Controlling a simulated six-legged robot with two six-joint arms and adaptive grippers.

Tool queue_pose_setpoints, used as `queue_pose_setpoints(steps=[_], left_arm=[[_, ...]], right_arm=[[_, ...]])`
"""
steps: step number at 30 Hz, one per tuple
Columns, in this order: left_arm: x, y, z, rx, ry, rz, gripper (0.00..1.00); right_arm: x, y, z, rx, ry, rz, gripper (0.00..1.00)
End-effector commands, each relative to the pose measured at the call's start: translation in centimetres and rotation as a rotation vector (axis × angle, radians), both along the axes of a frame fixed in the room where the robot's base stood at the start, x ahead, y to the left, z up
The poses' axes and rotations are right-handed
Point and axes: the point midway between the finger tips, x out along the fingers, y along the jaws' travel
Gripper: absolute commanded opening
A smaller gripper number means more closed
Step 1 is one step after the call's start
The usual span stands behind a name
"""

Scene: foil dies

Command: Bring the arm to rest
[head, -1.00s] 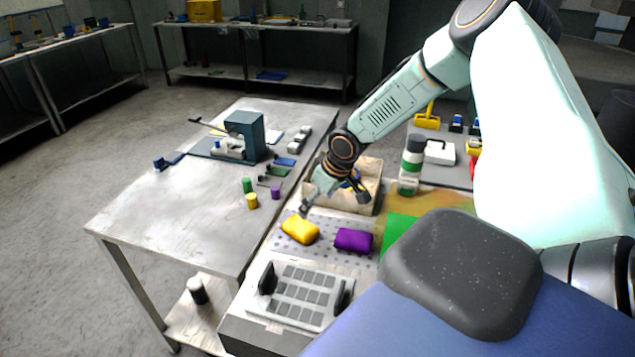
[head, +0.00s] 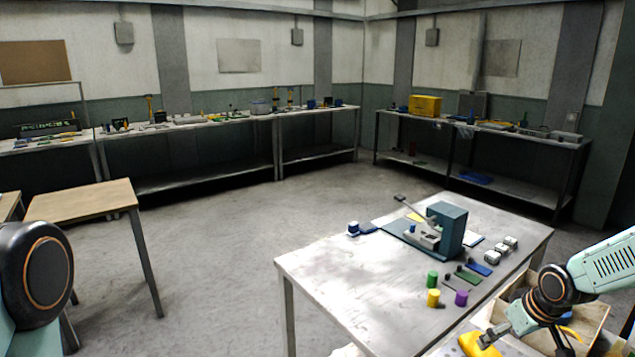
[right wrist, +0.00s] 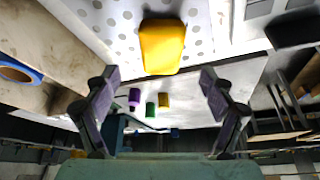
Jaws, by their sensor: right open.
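My right gripper (head: 528,341) is at the lower right of the head view, in front of an open wooden box (head: 590,318). One finger overlaps a yellow block (head: 472,345) in the picture. In the right wrist view the gripper (right wrist: 159,78) has its fingers spread wide with nothing between them. The yellow block (right wrist: 162,45) lies on a dotted white mat (right wrist: 110,22) beyond the fingertips, apart from them. A rounded dark part of my own body shows at the left edge of the head view. My left gripper is not in view.
A metal table (head: 350,290) holds a blue-grey press (head: 450,230) and small green (head: 432,279), yellow (head: 433,298) and purple (head: 461,298) cylinders. A wooden-topped table (head: 80,202) stands at left. Open floor lies between the tables and the wall benches.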

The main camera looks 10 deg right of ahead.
Motion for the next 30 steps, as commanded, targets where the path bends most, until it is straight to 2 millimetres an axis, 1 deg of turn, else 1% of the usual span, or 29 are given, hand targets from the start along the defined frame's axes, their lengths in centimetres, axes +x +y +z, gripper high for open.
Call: queue_pose_setpoints(steps=[1,3,18,24,30], left_arm=[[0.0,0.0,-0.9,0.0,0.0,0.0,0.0],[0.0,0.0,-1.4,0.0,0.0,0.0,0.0],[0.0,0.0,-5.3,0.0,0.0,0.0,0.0],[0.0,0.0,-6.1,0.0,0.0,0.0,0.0],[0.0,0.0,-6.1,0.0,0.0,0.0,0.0]], right_arm=[[0.2,0.0,-0.9,-0.001,0.0,0.001,0.83],[0.4,0.1,-1.5,-0.001,0.001,0.001,0.83],[2.1,0.2,-5.4,-0.001,0.001,0.001,0.83],[2.5,0.2,-6.1,-0.001,0.0,0.0,0.83],[2.6,0.2,-6.2,0.0,0.0,0.001,0.83]])
